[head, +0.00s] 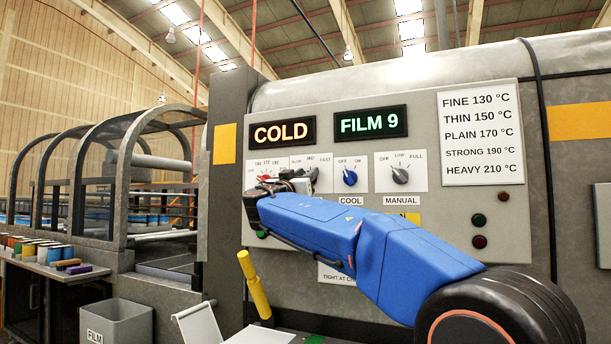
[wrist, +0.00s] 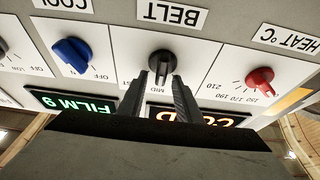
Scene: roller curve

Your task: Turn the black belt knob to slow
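The black belt knob (wrist: 161,64) sits on a white plate under the BELT label in the wrist view, which shows the panel upside down. Its pointer is toward the MID mark. My gripper (wrist: 159,77) is open, with one dark finger on each side of the knob's lower part in the picture. I cannot tell whether the fingers touch it. In the head view my gripper (head: 304,181) is at the belt plate (head: 311,161), which reads SLOW, MID and FAST. There my gripper largely hides the knob.
The red heat knob (wrist: 260,79) and blue cool knob (wrist: 71,55) flank the belt knob. A manual knob (head: 400,175) is farther right. Displays read COLD (head: 283,133) and FILM 9 (head: 371,123). A yellow lever (head: 255,284) stands below the panel.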

